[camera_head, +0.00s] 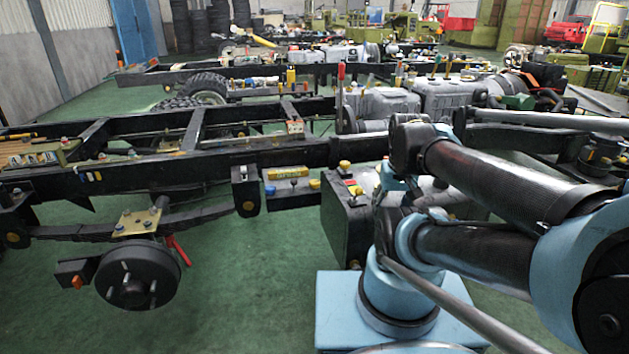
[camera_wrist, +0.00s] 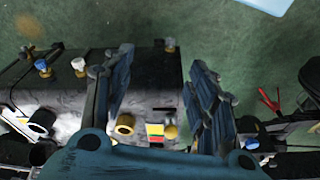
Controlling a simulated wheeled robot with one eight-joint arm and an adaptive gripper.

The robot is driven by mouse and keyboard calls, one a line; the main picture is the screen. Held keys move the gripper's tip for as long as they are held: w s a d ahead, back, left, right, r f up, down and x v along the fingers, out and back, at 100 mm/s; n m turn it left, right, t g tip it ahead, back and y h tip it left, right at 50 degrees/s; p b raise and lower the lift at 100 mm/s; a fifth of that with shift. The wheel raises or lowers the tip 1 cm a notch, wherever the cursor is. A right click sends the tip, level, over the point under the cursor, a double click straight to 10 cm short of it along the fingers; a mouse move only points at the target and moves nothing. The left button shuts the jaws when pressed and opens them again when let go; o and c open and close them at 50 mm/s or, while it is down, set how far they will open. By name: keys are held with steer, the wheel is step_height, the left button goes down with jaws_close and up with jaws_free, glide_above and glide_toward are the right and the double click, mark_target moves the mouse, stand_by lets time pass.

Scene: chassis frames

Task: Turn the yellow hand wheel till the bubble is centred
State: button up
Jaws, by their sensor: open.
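My gripper (camera_wrist: 162,65) is open in the wrist view, its two blue fingers spread above a dark box (camera_wrist: 150,72), with nothing between them. A yellow ring-shaped part (camera_wrist: 125,125) and a round yellow knob (camera_wrist: 170,132) lie near the finger bases, apart from the fingers as far as I can tell. I cannot tell which yellow part is the hand wheel. In the head view a yellow knob (camera_head: 345,165) stands by the dark box (camera_head: 345,222). A yellow bar-shaped part (camera_head: 287,172) sits left of it. No bubble can be made out. My arm hides part of the box.
A long black chassis rail (camera_head: 150,172) runs behind the box. A wheel hub (camera_head: 135,275) and a red lever (camera_head: 178,250) stand at left. A small red, yellow and green block (camera_wrist: 155,131) is beside the knob. Green floor (camera_head: 240,290) is clear in front.

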steer(key=w+a+r+m, duration=0.1)
steer(key=w+a+r, duration=0.2)
steer(key=w+r, duration=0.35)
steer(key=r+m+g, duration=0.1)
steer(key=m+g, duration=0.1)
steer(key=m, duration=0.3)
glide_above(315, 181)
step_height(315, 181, down, 17)
steer(key=shift+r, duration=0.15)
steer(key=c, duration=1.1)
